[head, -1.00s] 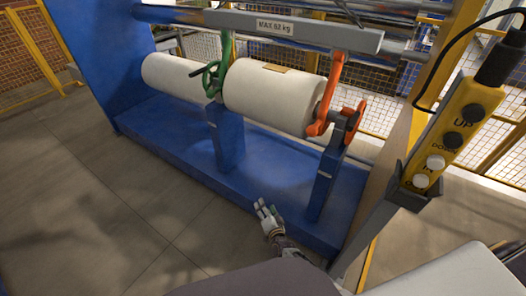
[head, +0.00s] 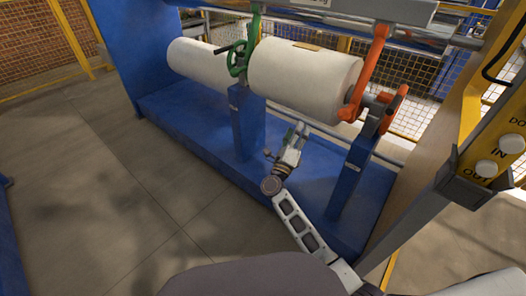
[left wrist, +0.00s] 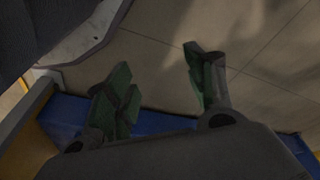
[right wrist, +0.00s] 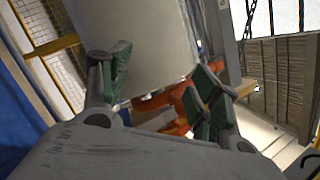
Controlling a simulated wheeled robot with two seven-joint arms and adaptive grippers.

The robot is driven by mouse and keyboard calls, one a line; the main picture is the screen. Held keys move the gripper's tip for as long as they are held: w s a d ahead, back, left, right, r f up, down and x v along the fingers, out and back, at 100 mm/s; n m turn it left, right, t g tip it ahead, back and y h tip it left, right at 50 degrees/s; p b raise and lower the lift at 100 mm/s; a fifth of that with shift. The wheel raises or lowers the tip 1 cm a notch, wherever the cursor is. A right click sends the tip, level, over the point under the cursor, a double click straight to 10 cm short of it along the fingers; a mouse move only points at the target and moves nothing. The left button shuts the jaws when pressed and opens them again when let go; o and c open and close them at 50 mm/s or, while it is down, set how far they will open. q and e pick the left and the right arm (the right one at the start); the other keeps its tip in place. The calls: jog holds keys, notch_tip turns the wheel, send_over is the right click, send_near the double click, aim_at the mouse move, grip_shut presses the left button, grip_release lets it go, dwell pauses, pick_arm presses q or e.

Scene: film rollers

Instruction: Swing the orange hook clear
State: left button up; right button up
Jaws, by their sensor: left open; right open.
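The orange hook (head: 372,72) hangs from the grey lifting beam (head: 390,10). Its lower curved end is at the right end of the large white roll (head: 305,80), by the roll's shaft. My right gripper (head: 297,132) is open and empty, below the roll and left of the hook, apart from it. In the right wrist view, the white roll (right wrist: 130,35) fills the space beyond the open right fingers (right wrist: 162,78). Orange metal (right wrist: 178,106) shows beyond them, partly hidden by the right-hand finger. My left gripper (left wrist: 160,82) is open and empty above the floor; it is outside the head view.
A green hook with a handwheel (head: 238,58) is at the roll's left end. Blue posts (head: 350,180) rise from the blue base (head: 200,125). A second orange part (head: 394,108) sits on the right post. A yellow button pendant (head: 490,150) is at right. Open floor lies left.

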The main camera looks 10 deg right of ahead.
notch_tip(320, 180, up, 3)
jog(key=s+d+m+g+h+b, duration=0.1)
jog(key=d+m+g+h+b, duration=0.15)
jog(key=m, duration=0.45)
pick_arm(q)
notch_tip(320, 180, up, 9)
jog(key=w+d+b, duration=0.1)
jog(key=b, duration=0.6)
jog(key=shift+d+t+h, duration=0.15)
jog(key=shift+t+h, duration=0.15)
pick_arm(e)
jog(key=m+g, duration=0.7)
jog(key=m, duration=0.5)
send_near(340, 117)
jog(key=shift+s+a, duration=0.25)
jog(key=shift+a, duration=0.4)
pick_arm(q)
jog(key=shift+r, duration=0.1)
pick_arm(e)
jog(key=shift+w+d, duration=0.1)
jog(key=shift+d, duration=0.05)
